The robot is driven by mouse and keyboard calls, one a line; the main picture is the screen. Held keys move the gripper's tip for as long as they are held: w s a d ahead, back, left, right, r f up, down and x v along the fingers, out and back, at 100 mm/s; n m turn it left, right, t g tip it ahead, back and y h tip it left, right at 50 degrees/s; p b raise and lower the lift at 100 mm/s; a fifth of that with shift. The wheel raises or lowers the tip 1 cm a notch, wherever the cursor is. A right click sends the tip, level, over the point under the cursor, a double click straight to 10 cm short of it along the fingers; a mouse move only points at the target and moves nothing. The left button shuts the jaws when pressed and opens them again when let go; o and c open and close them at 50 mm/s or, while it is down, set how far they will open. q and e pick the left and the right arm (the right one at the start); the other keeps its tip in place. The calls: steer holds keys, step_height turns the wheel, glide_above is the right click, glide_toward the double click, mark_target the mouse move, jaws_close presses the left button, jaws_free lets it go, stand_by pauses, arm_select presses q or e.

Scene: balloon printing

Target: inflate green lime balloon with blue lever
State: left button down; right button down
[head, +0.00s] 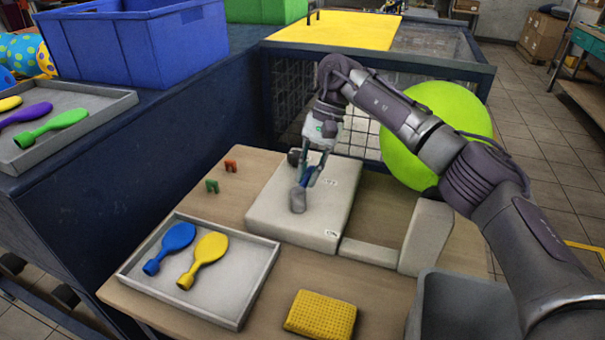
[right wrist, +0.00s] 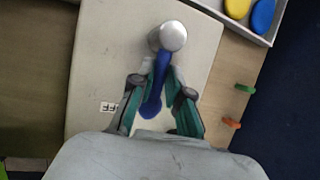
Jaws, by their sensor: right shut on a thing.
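The green lime balloon (head: 457,108) is large and round, swollen beside the white machine box (head: 265,205) and partly hidden behind my right arm. Its neck is hidden. The blue lever (right wrist: 152,106) sits on top of the box, by a grey metal knob (right wrist: 173,36). My right gripper (head: 309,174) is shut on the blue lever, with one finger on each side of it in the right wrist view. My left gripper is not in view.
A grey tray (head: 240,310) holds flat blue (head: 172,243) and yellow (head: 208,255) balloons. A yellow sponge-like block (head: 320,315) and a grey bin (head: 465,305) stand in front. Red (head: 231,165) and green (head: 212,186) clips sit left of the box. A blue crate (head: 140,45) is behind.

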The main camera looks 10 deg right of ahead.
stand_by(0.3)
steer(key=c, duration=1.1)
jaws_free()
steer(key=shift+c, duration=0.2)
steer(key=v, duration=1.2)
steer(key=shift+w, duration=0.1)
